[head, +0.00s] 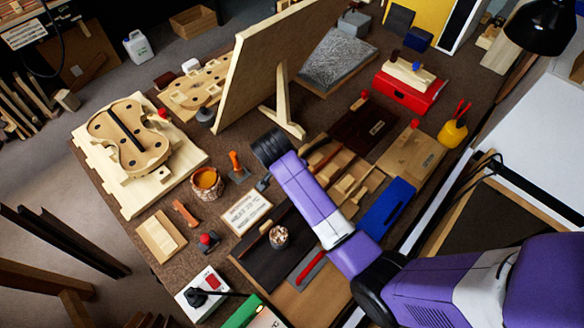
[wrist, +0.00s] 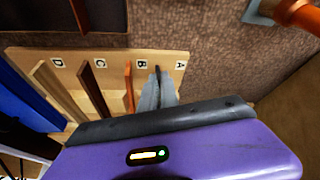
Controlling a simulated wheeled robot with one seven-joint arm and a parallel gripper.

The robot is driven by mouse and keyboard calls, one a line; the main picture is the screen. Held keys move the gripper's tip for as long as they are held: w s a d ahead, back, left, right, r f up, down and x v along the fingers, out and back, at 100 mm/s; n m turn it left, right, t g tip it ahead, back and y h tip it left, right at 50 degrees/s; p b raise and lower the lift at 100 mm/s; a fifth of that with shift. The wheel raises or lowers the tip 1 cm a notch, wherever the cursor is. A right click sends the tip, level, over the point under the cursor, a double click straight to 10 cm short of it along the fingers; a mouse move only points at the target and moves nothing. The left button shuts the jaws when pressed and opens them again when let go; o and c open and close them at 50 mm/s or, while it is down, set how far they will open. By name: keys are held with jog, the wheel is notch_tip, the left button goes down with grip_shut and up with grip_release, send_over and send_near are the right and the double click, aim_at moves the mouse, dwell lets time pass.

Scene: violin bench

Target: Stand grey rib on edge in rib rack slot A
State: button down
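In the wrist view the wooden rib rack (wrist: 118,62) has slots lettered A to D, with A at the right. The grey rib (wrist: 158,71) shows as a thin dark upright strip at slot A, just past the fingertips. My gripper (wrist: 160,88) has its two grey fingers close together on either side of the rib and looks shut on it. The rib's lower edge is hidden, so I cannot tell how deep it sits. In the head view the rack (head: 352,180) is partly covered by my arm, which hides the gripper and the rib.
A blue box (head: 388,207) lies beside the D end. An orange-handled tool (wrist: 296,14) lies beyond the A end. A large leaning board (head: 250,65) stands behind my arm.

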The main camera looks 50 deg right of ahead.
jog(key=c, duration=1.5)
grip_release()
jog(key=shift+c, duration=0.2)
jog(key=v, duration=0.7)
jog(key=shift+a+r, duration=0.2)
jog(key=shift+r, duration=0.1)
jog(key=shift+s, duration=0.1)
